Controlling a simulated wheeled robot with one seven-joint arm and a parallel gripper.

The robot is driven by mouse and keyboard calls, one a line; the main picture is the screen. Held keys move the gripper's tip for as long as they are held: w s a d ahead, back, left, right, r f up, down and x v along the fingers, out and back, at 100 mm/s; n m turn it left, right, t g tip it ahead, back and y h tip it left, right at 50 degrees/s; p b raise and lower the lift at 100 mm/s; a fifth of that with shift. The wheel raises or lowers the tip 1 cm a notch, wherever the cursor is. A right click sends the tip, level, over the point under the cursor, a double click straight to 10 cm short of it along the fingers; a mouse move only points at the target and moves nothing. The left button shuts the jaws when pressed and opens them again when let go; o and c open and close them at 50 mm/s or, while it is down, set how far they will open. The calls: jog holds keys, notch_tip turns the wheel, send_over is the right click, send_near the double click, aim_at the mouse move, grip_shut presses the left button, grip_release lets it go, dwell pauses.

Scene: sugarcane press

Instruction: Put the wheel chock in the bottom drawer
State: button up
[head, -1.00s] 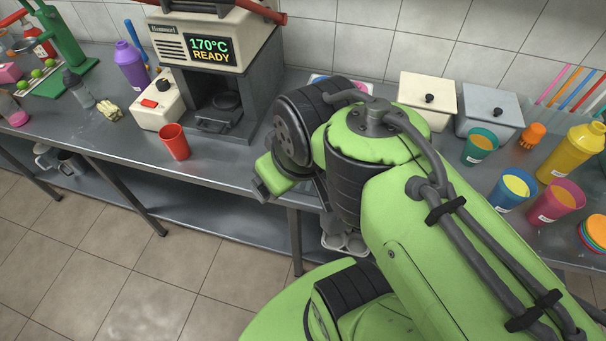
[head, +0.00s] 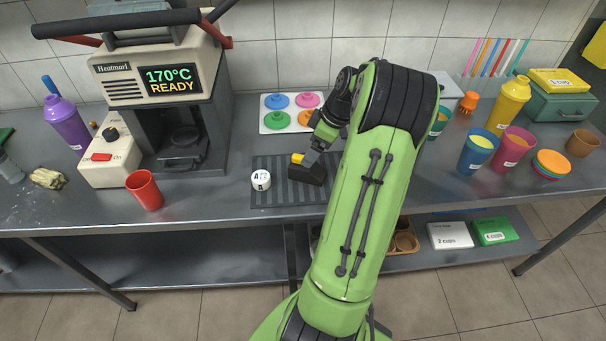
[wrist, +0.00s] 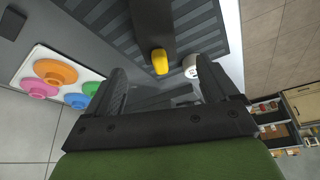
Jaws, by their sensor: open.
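A dark block with a yellow end (head: 305,176), which looks like the wheel chock, lies on the black ribbed mat (head: 285,196) on the steel counter. In the wrist view the dark block (wrist: 152,22) points its yellow end toward my gripper. My gripper (head: 311,156) is just above and behind the block, and my arm covers part of it. In the wrist view my gripper (wrist: 165,82) has its fingers apart with nothing between them; the yellow end is just beyond the fingertips. A pale cabinet front (wrist: 304,100) shows at the right edge; I cannot tell which drawer is the bottom one.
A white round piece (head: 261,180) stands on the mat left of the block. A tray of coloured knobs (head: 291,113) is behind. A red cup (head: 145,190) and a heat press (head: 165,90) are left. Cups and a yellow bottle (head: 507,105) are right. The front counter strip is clear.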

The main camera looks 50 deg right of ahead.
aim_at(316, 175)
jog(key=b+x, duration=0.2)
jog(key=x, duration=0.6)
jog(key=shift+w+d+f, duration=0.1)
jog(key=shift+w+f, duration=0.05)
jog(key=shift+f, duration=0.1)
jog(key=shift+r, duration=0.1)
jog(key=shift+c, duration=0.3)
